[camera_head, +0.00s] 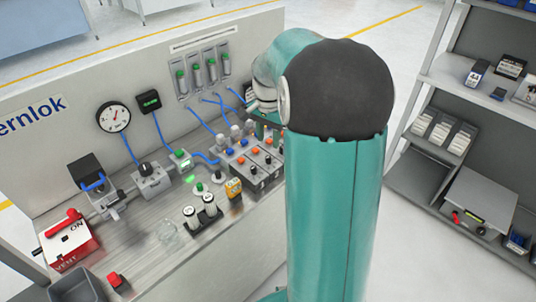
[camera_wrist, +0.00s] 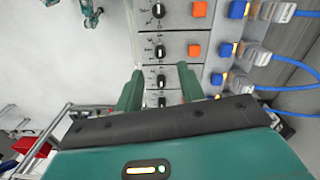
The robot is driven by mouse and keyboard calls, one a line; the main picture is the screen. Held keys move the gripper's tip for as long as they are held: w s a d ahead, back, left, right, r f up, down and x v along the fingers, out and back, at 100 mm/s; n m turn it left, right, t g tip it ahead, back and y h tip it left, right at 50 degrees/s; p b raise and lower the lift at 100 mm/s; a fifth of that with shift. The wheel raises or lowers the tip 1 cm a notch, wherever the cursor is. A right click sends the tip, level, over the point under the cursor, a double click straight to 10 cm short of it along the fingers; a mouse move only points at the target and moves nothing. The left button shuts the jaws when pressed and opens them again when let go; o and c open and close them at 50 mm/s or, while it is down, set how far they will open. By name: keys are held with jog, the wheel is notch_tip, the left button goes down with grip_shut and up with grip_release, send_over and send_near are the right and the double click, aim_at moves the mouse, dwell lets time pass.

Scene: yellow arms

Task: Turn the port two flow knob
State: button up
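A grey valve block (camera_head: 262,172) with several black knobs, orange buttons and blue buttons stands on the bench, partly behind my arm. In the wrist view its rows each carry a black knob, including an upper knob (camera_wrist: 158,10), a middle knob (camera_wrist: 160,51) and a lower knob (camera_wrist: 161,81). The port labels are too small to read, so I cannot tell which is port two. My gripper (camera_wrist: 160,68) is open, its two teal fingers apart. The lower knob appears between them; I cannot tell whether they touch it. My arm hides the gripper in the head view.
Blue hoses (camera_wrist: 290,88) and grey fittings (camera_wrist: 258,53) line the block's right side in the wrist view. Shelving (camera_head: 455,150) stands at the right.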

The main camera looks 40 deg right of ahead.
aim_at(268, 157)
notch_tip(268, 157, down, 8)
jog(key=shift+r, duration=0.25)
grip_shut()
